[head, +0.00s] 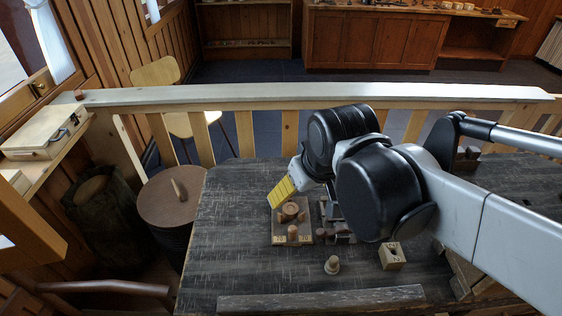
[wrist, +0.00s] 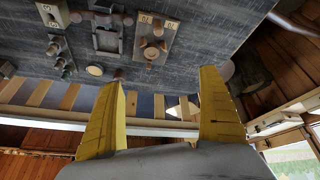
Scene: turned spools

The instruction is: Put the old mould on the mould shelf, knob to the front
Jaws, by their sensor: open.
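My gripper (wrist: 160,82) is open and empty, its two yellow fingers apart in the wrist view. In the head view the gripper (head: 282,192) is over the far part of the dark workbench, just behind a wooden board (head: 279,239). The board carries number labels and upright round wooden pieces; it also shows in the wrist view (wrist: 144,52). A pale wooden block (head: 393,258) with a dark hole and number marks stands at the right. I cannot tell which piece is the old mould or where the mould shelf is. My arm hides part of the bench.
A small turned spool (head: 332,265) stands left of the block. A grey metal fixture (wrist: 107,38) is beside the board. A wooden railing (head: 200,98) runs behind the bench.

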